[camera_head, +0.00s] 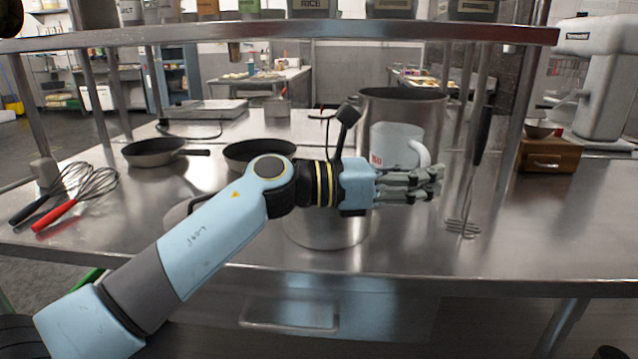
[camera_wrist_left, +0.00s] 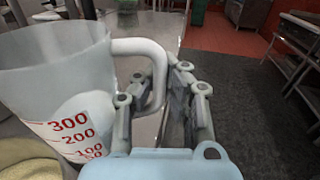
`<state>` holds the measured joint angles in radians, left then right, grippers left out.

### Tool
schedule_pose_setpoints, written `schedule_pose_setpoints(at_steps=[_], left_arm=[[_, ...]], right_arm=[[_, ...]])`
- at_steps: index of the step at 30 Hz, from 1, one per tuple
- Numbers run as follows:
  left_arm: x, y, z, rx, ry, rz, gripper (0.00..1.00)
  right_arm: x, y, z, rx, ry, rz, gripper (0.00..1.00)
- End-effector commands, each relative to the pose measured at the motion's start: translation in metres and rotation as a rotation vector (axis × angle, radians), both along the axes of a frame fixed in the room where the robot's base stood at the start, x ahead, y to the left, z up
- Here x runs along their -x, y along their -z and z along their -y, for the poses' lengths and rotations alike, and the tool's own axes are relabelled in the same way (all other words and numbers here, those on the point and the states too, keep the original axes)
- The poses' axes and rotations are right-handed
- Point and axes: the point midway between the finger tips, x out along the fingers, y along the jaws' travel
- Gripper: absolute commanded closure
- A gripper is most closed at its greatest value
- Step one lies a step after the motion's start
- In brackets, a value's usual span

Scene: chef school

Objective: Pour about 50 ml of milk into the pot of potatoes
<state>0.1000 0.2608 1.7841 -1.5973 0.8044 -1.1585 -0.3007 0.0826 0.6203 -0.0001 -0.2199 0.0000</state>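A translucent white measuring jug (camera_head: 392,143) with red markings stands out in front of a tall steel stockpot. In the left wrist view the jug (camera_wrist_left: 45,75) fills the left side, with red numbers and a paler patch low inside that looks like milk. My left gripper (camera_head: 432,185) has its fingers around the jug's handle (camera_wrist_left: 153,58) and appears shut on it, the jug upright or nearly so. A steel pot (camera_head: 325,232) sits below my left forearm; its top is hidden. Pale yellow contents (camera_wrist_left: 22,155) show below the jug in the wrist view. My right gripper is not in view.
The stockpot (camera_head: 432,103) stands behind the jug. Two frying pans (camera_head: 152,153) and whisks (camera_head: 85,190) lie to the left. A shelf (camera_head: 250,32) crosses above. The right counter front is clear.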

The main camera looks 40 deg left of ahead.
Motion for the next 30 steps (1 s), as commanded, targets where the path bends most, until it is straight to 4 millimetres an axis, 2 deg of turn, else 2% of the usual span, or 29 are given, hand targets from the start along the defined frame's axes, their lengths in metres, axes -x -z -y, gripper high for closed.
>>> schedule_pose_setpoints(at_steps=[14, 30], left_arm=[[-0.001, -0.009, -0.006, 0.097, 0.006, -0.006, 1.0], [-0.003, -0.037, -0.034, 0.44, 0.009, -0.036, 1.0]], right_arm=[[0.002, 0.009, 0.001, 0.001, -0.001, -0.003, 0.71], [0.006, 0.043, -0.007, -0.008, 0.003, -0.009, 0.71]])
